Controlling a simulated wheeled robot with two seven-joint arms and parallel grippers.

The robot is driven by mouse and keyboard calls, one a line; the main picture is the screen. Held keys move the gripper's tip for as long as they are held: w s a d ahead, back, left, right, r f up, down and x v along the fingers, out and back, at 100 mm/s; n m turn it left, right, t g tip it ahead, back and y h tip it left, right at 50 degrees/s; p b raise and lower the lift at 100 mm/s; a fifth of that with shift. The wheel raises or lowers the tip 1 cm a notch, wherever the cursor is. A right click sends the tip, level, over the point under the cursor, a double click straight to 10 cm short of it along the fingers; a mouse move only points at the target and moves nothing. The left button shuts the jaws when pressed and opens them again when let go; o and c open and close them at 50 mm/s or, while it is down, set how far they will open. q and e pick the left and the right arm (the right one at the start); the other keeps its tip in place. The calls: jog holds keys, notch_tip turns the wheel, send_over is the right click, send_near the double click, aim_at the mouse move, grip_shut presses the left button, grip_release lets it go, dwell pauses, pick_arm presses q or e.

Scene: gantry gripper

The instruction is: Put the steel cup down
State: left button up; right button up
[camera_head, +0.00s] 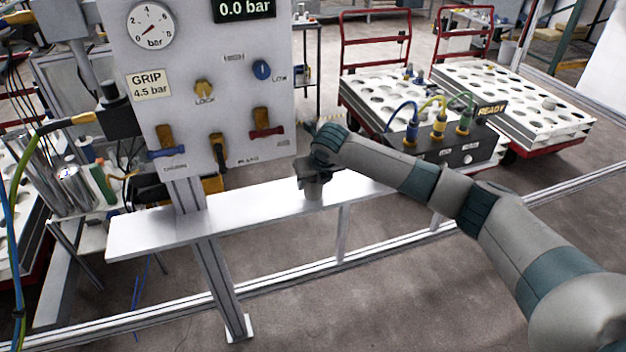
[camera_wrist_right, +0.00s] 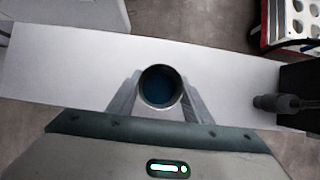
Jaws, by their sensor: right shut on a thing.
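The steel cup (camera_wrist_right: 160,87) shows from above in the right wrist view, a round rim with a dark blue inside. My right gripper (camera_wrist_right: 159,93) has one finger on each side of it and is shut on it. In the head view the cup (camera_head: 313,190) is a small grey shape below my right gripper (camera_head: 315,176), over the pale metal shelf (camera_head: 250,204). I cannot tell whether its base touches the shelf. My left gripper is not in view.
A panel with a pressure dial (camera_head: 151,26), knobs and levers stands behind the shelf. A black box (camera_head: 468,150) with coloured cable plugs sits at the shelf's right end. The shelf's left part is bare. Red trolleys (camera_head: 375,42) stand behind.

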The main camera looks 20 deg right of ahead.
jog(key=o, duration=1.1)
jog(key=shift+f, duration=0.1)
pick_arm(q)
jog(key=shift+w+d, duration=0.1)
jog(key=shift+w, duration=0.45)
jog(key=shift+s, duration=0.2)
pick_arm(e)
jog(key=shift+r, duration=0.2)
jog(key=shift+s+r, duration=0.3)
jog(key=shift+r, duration=0.25)
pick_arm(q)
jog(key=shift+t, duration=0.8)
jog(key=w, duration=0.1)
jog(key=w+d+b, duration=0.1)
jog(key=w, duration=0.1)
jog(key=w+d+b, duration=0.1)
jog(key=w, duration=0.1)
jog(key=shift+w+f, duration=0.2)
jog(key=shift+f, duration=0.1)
pick_arm(e)
jog(key=v, duration=1)
jog(key=shift+s+r, duration=0.15)
jog(key=shift+r, duration=0.05)
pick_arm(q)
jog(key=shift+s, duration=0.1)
